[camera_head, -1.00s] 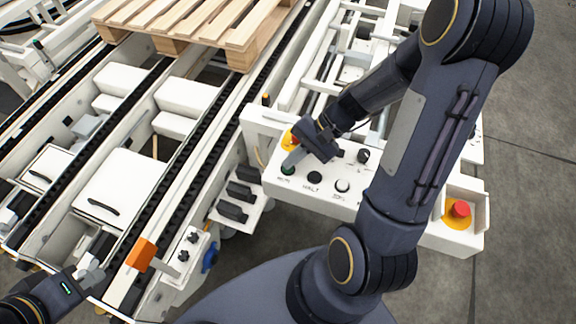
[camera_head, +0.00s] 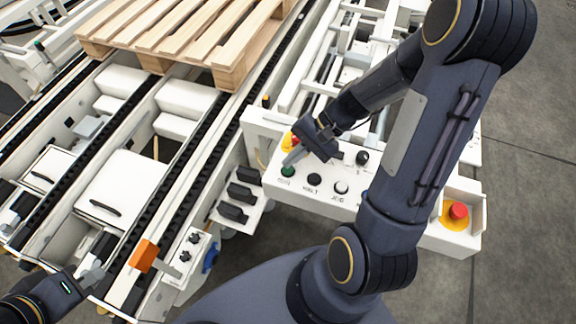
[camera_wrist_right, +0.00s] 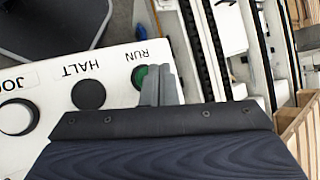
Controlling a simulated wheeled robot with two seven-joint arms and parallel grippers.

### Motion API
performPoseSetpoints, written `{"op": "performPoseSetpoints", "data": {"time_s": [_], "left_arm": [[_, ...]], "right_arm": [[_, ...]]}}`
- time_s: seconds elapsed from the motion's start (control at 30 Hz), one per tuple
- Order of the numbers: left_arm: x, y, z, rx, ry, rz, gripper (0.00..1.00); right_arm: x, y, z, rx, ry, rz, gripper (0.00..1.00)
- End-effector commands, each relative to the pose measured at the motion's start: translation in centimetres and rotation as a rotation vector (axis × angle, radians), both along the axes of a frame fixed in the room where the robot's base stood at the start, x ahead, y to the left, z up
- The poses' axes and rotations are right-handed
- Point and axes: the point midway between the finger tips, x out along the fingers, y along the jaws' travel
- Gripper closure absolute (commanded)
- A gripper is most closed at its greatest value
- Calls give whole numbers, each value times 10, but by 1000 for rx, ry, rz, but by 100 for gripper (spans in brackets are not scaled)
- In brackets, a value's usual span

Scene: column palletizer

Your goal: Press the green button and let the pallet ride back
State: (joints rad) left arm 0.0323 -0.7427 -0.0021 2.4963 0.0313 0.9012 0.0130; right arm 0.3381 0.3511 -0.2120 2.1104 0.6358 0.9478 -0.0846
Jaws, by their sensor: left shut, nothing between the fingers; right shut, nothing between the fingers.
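The green button (camera_head: 288,171), labelled RUN, sits at the left end of the white control panel (camera_head: 318,199). In the right wrist view the green button (camera_wrist_right: 139,77) is partly hidden behind my right gripper's fingers (camera_wrist_right: 160,86). My right gripper (camera_head: 292,157) is shut and empty, its tips just beside the button; I cannot tell whether they touch it. The wooden pallet (camera_head: 190,36) lies on the chain conveyor (camera_head: 188,202) at the top of the head view. My left gripper (camera_head: 93,275) is shut and empty at the lower left, near the conveyor's front end.
Black HALT (camera_head: 314,179) and white JOG (camera_head: 341,187) buttons sit right of the green one. A red emergency stop (camera_head: 458,211) is at the panel's right end. An orange block (camera_head: 143,254) is on the conveyor's near side. Grey floor is clear at right.

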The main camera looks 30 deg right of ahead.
Motion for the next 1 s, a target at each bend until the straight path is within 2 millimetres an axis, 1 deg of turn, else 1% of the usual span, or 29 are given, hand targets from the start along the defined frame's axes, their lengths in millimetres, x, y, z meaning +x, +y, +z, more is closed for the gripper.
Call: {"op": "performPoseSetpoints", "data": {"time_s": [0.17, 0.27, 0.73, 1.0], "left_arm": [[0, 0, 0, 0, 0, 0, 100], [0, 0, 4, 0, 0, 0, 100], [0, 0, 41, 0, 0, 0, 100], [0, 0, 41, 0, 0, 0, 100]], "right_arm": [[0, 0, 0, 0, 0, 0, 100], [0, 0, 5, 1, -1, 0, 100], [0, 0, 50, 0, -2, 0, 100], [0, 0, 50, 1, -1, -1, 100]]}}
